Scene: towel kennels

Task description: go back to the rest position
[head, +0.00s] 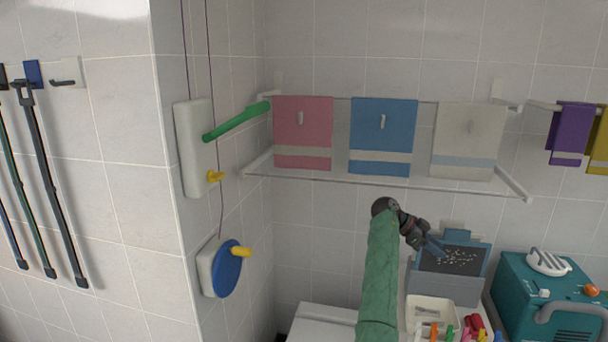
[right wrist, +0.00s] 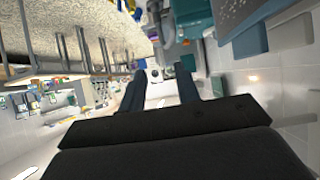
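My right arm reaches up from the bottom of the head view in a green sleeve. Its dark right gripper (head: 436,247) is in front of the grey wall-side bin with a dark speckled panel (head: 455,261), below the towel rack. In the right wrist view the two fingers of the right gripper (right wrist: 160,84) stand apart, with only distant background between them. It holds nothing that I can see. I cannot tell from the head view whether the fingers touch the bin. My left gripper is not in view.
Pink (head: 302,145), blue (head: 383,125) and cream (head: 467,130) towels hang at the wall rack (head: 375,189). A white tray (head: 425,303) with colourful items and a teal case (head: 545,300) stand at the lower right. A green lever (head: 236,121) juts from the left wall.

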